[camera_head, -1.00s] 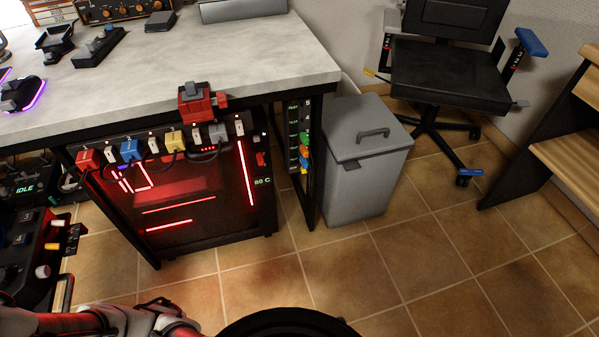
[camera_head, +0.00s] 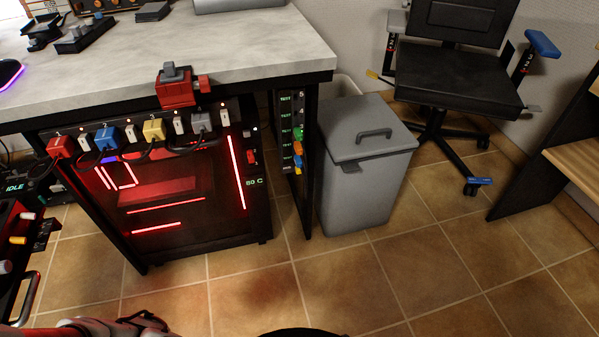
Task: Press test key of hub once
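A narrow dark vertical panel (camera_head: 288,135) is fixed at the right end of the desk, beside the desk leg. It carries several green "TEST" labels and green, orange, yellow and blue plugs or keys in its lower half. It may be the hub, but I cannot be sure. A dark strip (camera_head: 133,132) under the desk's front edge holds red, blue, yellow and grey plugs with white switches between them. Which part is the hub's test key cannot be told at this size. Part of my arm shows at the bottom left; my gripper is not in view.
The desk (camera_head: 240,60) bears a red clamp-like device (camera_head: 177,92) on its front edge. A red-lit cabinet (camera_head: 165,205) stands below. A grey lidded bin (camera_head: 365,165) stands right of the panel, with an office chair (camera_head: 455,75) behind. The tiled floor in front is clear.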

